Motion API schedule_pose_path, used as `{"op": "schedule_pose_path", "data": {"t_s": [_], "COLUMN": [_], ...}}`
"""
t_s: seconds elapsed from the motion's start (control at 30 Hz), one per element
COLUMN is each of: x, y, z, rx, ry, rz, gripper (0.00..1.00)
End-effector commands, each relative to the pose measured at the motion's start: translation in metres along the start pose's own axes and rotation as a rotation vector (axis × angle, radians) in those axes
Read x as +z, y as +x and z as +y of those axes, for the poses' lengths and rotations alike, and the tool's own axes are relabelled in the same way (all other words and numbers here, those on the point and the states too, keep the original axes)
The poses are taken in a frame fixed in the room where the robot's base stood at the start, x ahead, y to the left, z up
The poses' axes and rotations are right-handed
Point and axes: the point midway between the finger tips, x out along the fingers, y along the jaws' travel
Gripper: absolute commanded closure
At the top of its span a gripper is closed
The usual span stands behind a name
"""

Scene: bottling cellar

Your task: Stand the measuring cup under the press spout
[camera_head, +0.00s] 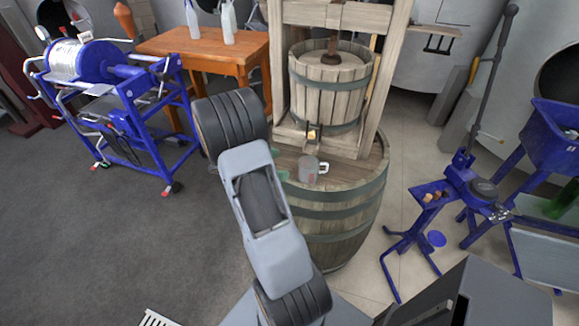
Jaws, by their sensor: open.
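The measuring cup (308,171) is a small grey cup with a pale handle on its right. It stands upright on the barrel top, in front of the press. The press spout (313,134) is a small brass-coloured piece low on the front of the wooden press (328,88). In the picture the cup is below the spout, slightly left; its exact depth under it is hard to tell. My gripper (279,165) is mostly hidden behind my arm; small greenish tips show just left of the cup. It is open and appears apart from the cup.
The barrel (340,218) carries the press, whose wooden posts flank the basket. A blue wheeled machine (120,110) and a wooden table (205,45) with white bottles stand left. A blue corking stand (440,200) is at right.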

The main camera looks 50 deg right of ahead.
Motion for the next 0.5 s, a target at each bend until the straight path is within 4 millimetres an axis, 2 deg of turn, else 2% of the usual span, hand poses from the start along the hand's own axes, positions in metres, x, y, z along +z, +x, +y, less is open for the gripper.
{"op": "schedule_pose_path", "data": {"t_s": [0.1,0.37,0.5], "x": [0.0,0.003,0.011], "y": [-0.01,-0.022,-0.052], "z": [0.0,-0.003,-0.022], "rx": [0.001,0.0,-0.002], "ry": [0.0,0.024,0.163], "rz": [0.0,0.022,0.155], "gripper": [0.0,0.0,0.0]}}
